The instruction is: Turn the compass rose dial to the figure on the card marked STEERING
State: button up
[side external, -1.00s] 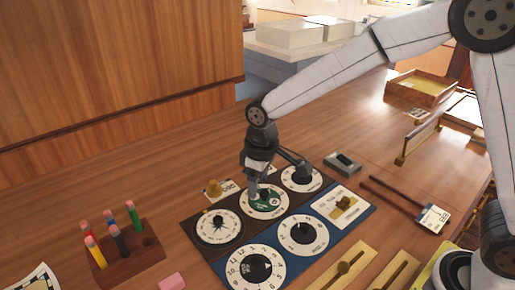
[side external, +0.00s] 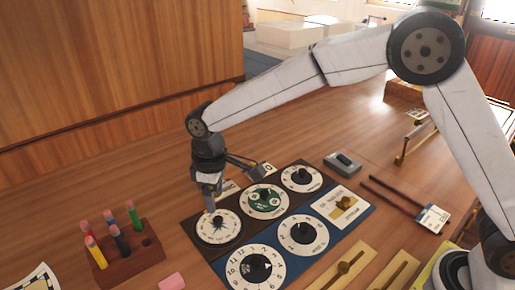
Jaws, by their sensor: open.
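A wooden pencil block (side external: 130,262) stands left, a pink eraser (side external: 172,281) in front.

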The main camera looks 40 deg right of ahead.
aim_at(218, 218)
jog(key=shift+f, duration=3.25)
grip_shut()
